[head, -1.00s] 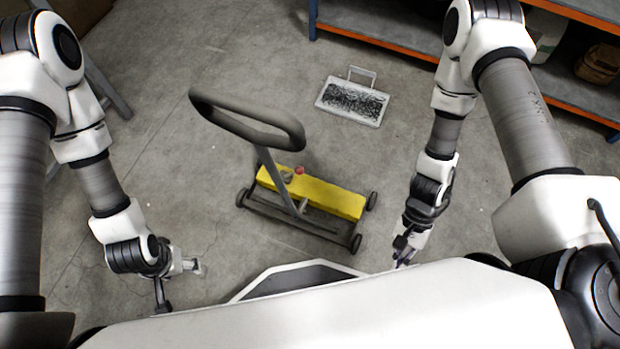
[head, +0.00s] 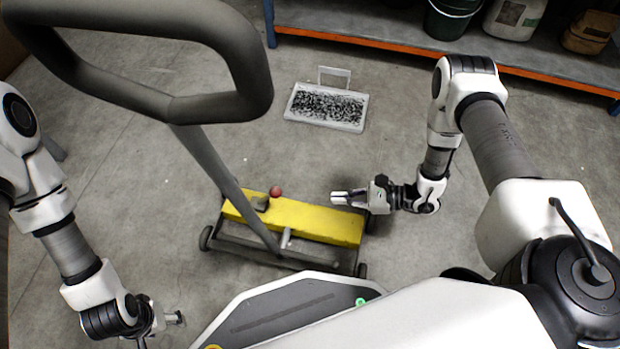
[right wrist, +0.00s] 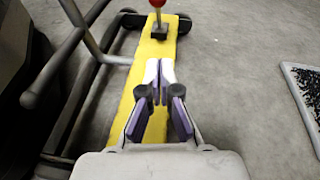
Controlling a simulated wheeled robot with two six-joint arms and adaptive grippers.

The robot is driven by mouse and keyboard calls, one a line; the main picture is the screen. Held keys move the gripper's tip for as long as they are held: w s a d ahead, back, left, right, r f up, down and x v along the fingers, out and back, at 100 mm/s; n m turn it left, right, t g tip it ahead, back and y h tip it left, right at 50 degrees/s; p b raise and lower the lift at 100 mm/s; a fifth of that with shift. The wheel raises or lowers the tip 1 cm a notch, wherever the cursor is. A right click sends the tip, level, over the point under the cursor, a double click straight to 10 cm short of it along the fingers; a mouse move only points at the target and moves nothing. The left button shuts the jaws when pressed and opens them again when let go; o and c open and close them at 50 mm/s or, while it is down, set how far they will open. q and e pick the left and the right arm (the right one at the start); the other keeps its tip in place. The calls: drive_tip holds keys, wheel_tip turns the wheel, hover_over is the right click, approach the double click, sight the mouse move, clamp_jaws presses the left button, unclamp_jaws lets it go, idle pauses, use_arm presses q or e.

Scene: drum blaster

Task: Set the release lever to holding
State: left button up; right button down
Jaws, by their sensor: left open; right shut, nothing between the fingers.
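The release lever (head: 275,191) has a red ball knob and stands up from the yellow bar (head: 305,219) of the wheeled sweeper. In the right wrist view, the red-knobbed lever (right wrist: 157,8) rises from a dark base at the far end of the yellow bar (right wrist: 150,60). My right gripper (head: 336,197) is shut and empty, to the right of the lever and apart from it. In the right wrist view its fingers (right wrist: 159,70) point along the bar towards the lever. My left gripper (head: 178,318) is open and empty at the lower left, away from the sweeper.
The sweeper's grey loop handle (head: 215,108) leans up over the left of the head view. A tray of dark bits (head: 290,108) lies on the floor behind. A shelf with an orange edge (head: 400,58) runs along the back. Floor right of the sweeper is clear.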

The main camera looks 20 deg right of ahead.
drive_tip(key=b, duration=0.4)
approach(267, 197)
drive_tip(key=shift+s+d+f, duration=0.1)
drive_tip(key=shift+d+f, duration=0.35)
drive_tip(key=shift+f, duration=0.15)
drive_tip(key=shift+s+d+f, duration=0.1)
drive_tip(key=shift+d+f, duration=0.35)
drive_tip(key=shift+f, duration=0.2)
drive_tip(key=a, duration=0.1)
drive_tip(key=w+a+r+b, duration=0.1)
drive_tip(key=a+b, duration=0.1)
drive_tip(key=shift+w+a+r, duration=0.15)
drive_tip(key=shift+w+r, duration=0.15)
drive_tip(key=shift+w+a+r, duration=0.15)
drive_tip(key=shift+a+r, duration=0.2)
drive_tip(key=shift+r, duration=0.05)
